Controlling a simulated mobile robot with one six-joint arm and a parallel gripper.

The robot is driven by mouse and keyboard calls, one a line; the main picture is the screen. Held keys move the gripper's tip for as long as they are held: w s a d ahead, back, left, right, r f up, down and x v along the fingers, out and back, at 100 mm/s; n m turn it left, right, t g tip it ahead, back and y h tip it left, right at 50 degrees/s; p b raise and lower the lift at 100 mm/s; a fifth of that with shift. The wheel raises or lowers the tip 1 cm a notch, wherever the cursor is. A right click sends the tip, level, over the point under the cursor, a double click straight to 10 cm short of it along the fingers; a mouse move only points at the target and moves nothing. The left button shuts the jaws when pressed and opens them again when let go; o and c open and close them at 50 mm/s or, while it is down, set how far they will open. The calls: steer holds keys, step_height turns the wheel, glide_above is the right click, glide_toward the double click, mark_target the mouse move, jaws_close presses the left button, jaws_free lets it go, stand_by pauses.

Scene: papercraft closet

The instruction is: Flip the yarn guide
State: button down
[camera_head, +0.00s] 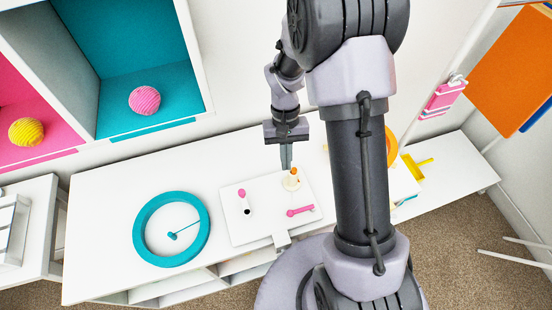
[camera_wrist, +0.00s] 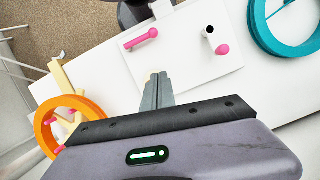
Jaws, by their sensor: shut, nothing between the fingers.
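A white board (camera_head: 265,222) lies on the white table and carries several small parts. A pink lever with a round knob (camera_head: 300,211) lies at its front right; it also shows in the wrist view (camera_wrist: 140,40). A pink-tipped white part with a dark hole (camera_head: 244,200) is at the left; it also shows in the wrist view (camera_wrist: 216,40). A cream peg with an orange top (camera_head: 292,180) stands at the back right. I cannot tell which part is the yarn guide. My gripper (camera_head: 286,168) is shut and empty, pointing down just above and beside the cream peg; its fingers (camera_wrist: 157,88) partly hide the peg.
A teal ring (camera_head: 138,232) lies left of the board. An orange ring (camera_wrist: 42,126) and a yellow piece (camera_head: 418,165) are at the right. Cubbies behind hold a pink yarn ball (camera_head: 145,100) and a yellow one (camera_head: 26,132). Bare table lies between teal ring and board.

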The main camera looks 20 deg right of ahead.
steer(key=b+x, duration=0.4)
steer(key=x, duration=0.6)
steer(key=shift+s+f, duration=0.2)
steer(key=shift+s+a+f+b, duration=0.15)
steer(key=shift+s+b, duration=0.15)
steer(key=shift+s, duration=0.6)
steer(key=shift+s+a+r+b, duration=0.1)
steer(key=shift+s+a+b, duration=0.15)
steer(key=shift+s, duration=0.7)
